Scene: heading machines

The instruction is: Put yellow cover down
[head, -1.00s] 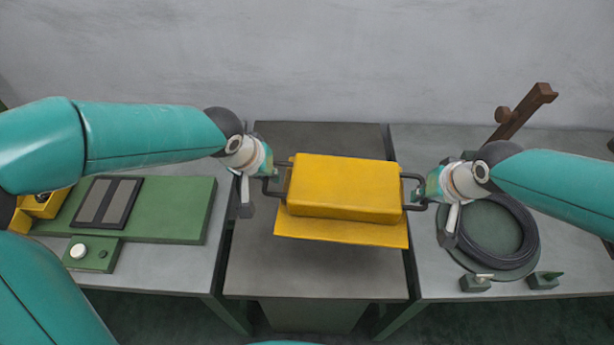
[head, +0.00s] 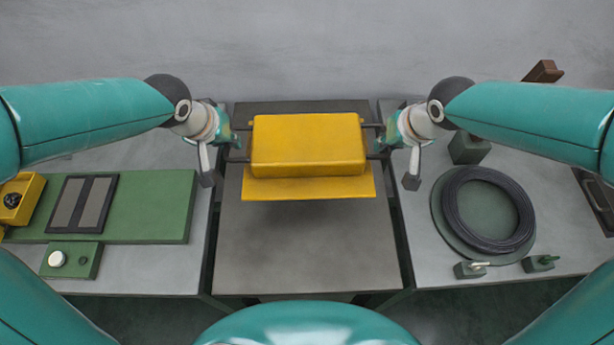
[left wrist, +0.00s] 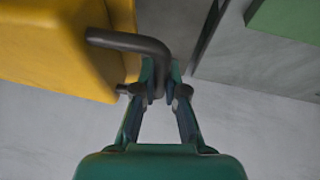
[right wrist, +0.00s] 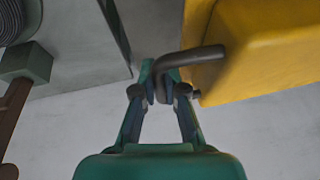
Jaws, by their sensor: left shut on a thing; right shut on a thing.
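The yellow cover (head: 308,145) is a box shape with a wider flange (head: 308,187) at its lower front edge and a dark handle on each side. It is over the middle grey table (head: 300,245), level in the head view; I cannot tell whether it touches. My left gripper (head: 232,138) is shut on the left handle, which shows in the left wrist view (left wrist: 130,40). My right gripper (head: 384,140) is shut on the right handle, which shows in the right wrist view (right wrist: 190,57).
On the left table are a green plate (head: 150,205) with a dark two-panel pad, a small button box (head: 72,260) and a yellow box (head: 20,198). On the right table are a black coil (head: 488,210), small green clamps and a brown post (head: 543,71). The middle table's front is bare.

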